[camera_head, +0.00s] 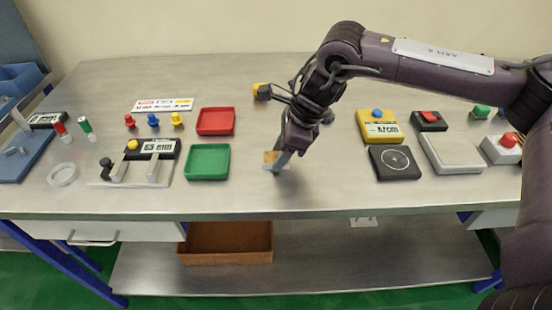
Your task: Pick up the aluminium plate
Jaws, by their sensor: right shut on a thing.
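My right gripper (277,162) reaches down to the middle of the bench, right of the green tray. It is shut on a small pale grey piece, which looks like the aluminium plate (269,168). The fingers hide much of the plate, and a tan patch shows beside them. The plate is at or just above the bench top; I cannot tell whether it touches. My left gripper is not in view.
A green tray (208,162) and a red tray (216,121) lie to the left. A gauge with a display (153,148) stands further left. A black scale (395,162) and a yellow meter (379,127) stand to the right. The bench front around the gripper is clear.

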